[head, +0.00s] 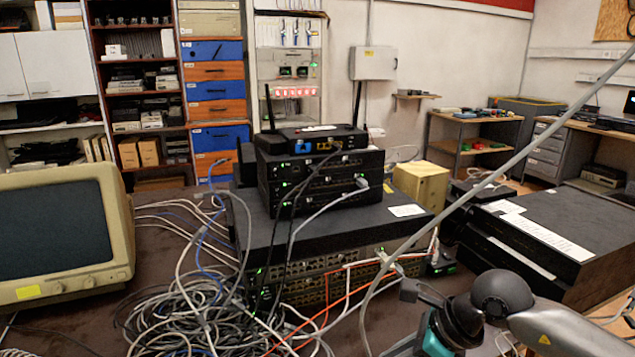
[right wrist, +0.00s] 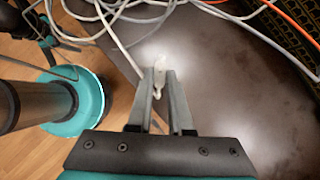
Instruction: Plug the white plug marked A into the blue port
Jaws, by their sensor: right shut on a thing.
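My right gripper (right wrist: 159,82) points over the dark table top in the right wrist view, its two grey fingers closed on a small white plug (right wrist: 160,68). A pale cable passes close by the fingers. I cannot read a mark on the plug. In the head view my right arm comes in at the lower right, and its fingertips are hard to make out. The blue port (head: 302,146) is on the front of the black router (head: 312,139) at the top of the device stack, beside yellow ports. My left gripper is in neither view.
Black devices (head: 278,188) are stacked on a wide switch (head: 345,222) with cables in front. A tangle of grey cables (head: 190,310) covers the table's front. A monitor (head: 60,235) stands left, a black box (head: 525,240) right. A pale cable crosses the head view diagonally.

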